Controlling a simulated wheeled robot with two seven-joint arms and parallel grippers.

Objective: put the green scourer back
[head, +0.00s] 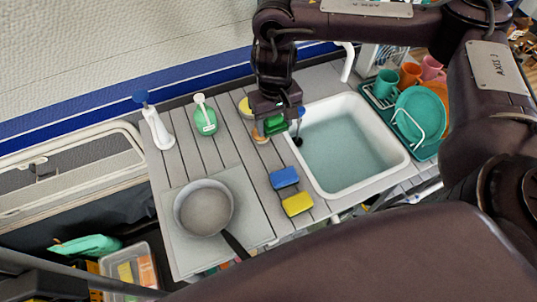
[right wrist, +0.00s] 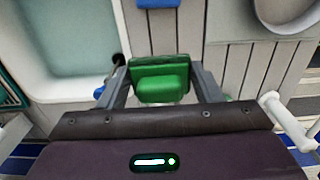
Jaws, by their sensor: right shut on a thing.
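My right gripper (head: 275,125) is over the counter by the sink's left back corner. It is shut on the green scourer (right wrist: 160,80), which sits between both grey fingers in the right wrist view. In the head view the scourer (head: 275,124) shows as a small green block under the gripper. An orange-tan thing (head: 260,136) is partly hidden beside it, and a yellow thing (head: 245,106) is half hidden behind the gripper. I cannot tell whether the scourer touches anything below. My left gripper is not in view.
The white sink (head: 383,174) holds water. A blue sponge (head: 284,178) and a yellow sponge (head: 297,204) lie left of it. A pan (head: 203,208), green bottle (head: 205,117) and white brush holder (head: 158,130) stand further left. A teal dish rack (head: 425,152) stands right.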

